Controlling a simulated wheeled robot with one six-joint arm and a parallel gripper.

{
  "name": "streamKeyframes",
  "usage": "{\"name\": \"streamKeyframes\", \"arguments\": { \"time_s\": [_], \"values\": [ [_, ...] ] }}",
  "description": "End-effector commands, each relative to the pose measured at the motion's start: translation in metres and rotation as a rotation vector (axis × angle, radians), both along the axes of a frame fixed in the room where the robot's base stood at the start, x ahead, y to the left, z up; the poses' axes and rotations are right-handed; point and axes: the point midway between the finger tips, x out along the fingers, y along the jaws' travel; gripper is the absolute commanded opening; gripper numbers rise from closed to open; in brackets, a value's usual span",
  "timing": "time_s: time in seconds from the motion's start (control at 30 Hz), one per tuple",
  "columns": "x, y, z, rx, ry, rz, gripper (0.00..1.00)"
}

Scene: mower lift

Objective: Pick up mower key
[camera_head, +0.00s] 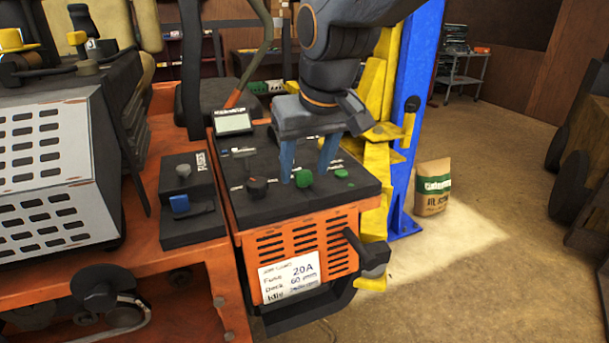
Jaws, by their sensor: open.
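My gripper (306,174) points down over the black control panel (268,204) of the orange mower, with its two blue fingers apart. A green knob-like piece (304,179) shows on the panel between the fingertips, close to the left one. I cannot tell whether a finger touches it. A flat green piece (341,173) lies on the panel just right of the right finger. A dark round knob (257,188) stands left of the gripper. No piece is clearly recognisable as the mower key; the green piece between the fingers may be it.
A small grey screen (233,122) stands at the panel's back left. A fuse box (190,190) with a blue piece is further left. A yellow and blue lift post (418,110) rises close on the right. A bag (432,187) stands on the open floor beyond.

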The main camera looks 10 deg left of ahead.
Motion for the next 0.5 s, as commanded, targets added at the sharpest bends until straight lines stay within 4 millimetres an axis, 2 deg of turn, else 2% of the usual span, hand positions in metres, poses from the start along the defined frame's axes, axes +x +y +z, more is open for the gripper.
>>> {"name": "streamKeyframes", "arguments": {
  "time_s": [0.13, 0.4, 0.5],
  "values": [
    [0.005, 0.002, -0.013, -0.001, 0.001, -0.002, 0.48],
    [0.007, 0.002, -0.016, 0.001, -0.001, -0.004, 0.48],
    [0.007, 0.002, -0.016, 0.0, -0.001, -0.004, 0.33]
  ]
}}
